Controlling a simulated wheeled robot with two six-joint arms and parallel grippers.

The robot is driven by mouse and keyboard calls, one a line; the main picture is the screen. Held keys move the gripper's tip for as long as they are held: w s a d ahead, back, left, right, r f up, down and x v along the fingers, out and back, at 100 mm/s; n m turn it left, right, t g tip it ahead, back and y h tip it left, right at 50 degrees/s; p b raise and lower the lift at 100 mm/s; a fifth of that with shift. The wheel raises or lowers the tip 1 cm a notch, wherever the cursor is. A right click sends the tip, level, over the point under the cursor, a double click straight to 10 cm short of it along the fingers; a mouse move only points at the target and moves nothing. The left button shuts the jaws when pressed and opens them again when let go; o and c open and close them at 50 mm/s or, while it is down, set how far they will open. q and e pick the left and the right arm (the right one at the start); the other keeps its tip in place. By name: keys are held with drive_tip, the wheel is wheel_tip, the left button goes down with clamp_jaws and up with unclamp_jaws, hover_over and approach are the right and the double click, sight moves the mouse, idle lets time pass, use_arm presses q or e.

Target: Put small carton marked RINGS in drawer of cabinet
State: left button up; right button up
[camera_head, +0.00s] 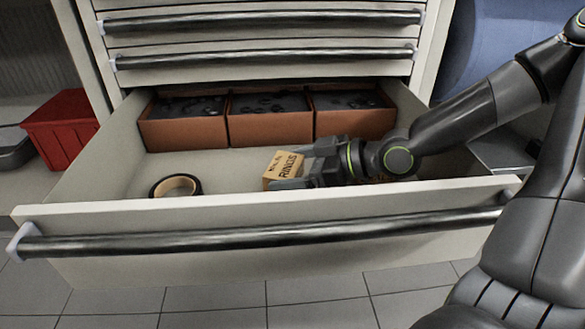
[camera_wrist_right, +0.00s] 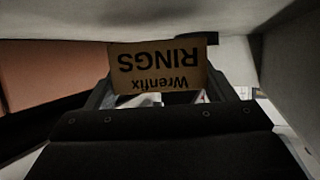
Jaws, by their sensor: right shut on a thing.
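The small carton marked RINGS (camera_head: 284,167) is tan with dark lettering. My right gripper (camera_head: 294,172) is shut on it, inside the open drawer. In the right wrist view the carton (camera_wrist_right: 163,67) sits between the two fingers, its print upside down. The drawer (camera_head: 115,205) of the cabinet (camera_head: 260,72) is pulled far out. The carton is low in the drawer, behind the front panel; I cannot tell whether it touches the drawer floor. My left gripper does not show.
Three orange-brown bins (camera_head: 186,130) with dark contents line the back of the drawer. A tape roll (camera_head: 175,186) lies on the drawer floor at left. Floor between the roll and the carton is free. A red bin (camera_head: 62,128) stands left of the cabinet.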

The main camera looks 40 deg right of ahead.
drive_tip(key=shift+f, duration=0.35)
drive_tip(key=o, duration=1)
drive_tip(key=shift+o, duration=0.2)
drive_tip(key=shift+r, duration=0.15)
